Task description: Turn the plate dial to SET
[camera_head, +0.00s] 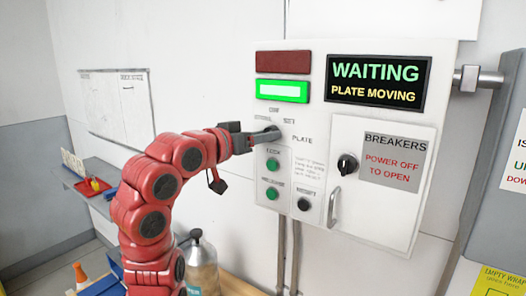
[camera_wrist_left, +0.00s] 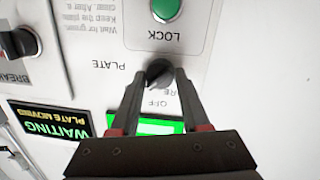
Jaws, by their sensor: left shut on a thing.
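The plate dial (camera_head: 273,129) is a small dark knob on the white control panel (camera_head: 307,235), with the word PLATE beside it. Small labels above it are hard to read in the head view. My left gripper (camera_head: 259,137) reaches it from the left. In the left wrist view, which is upside down, its two fingers (camera_wrist_left: 160,90) are closed around the dial (camera_wrist_left: 158,72). The fingers hide part of the dial and its labels, so I cannot tell where its pointer stands. The display (camera_head: 377,84) reads WAITING, PLATE MOVING. My right gripper is not in view.
The green lamp (camera_head: 282,91) is lit and the red lamp (camera_head: 283,62) is dark. Green buttons (camera_head: 272,164) and a black knob (camera_head: 304,204) sit below the dial. A breaker door with a black knob (camera_head: 347,164) and a handle (camera_head: 334,207) is to the right.

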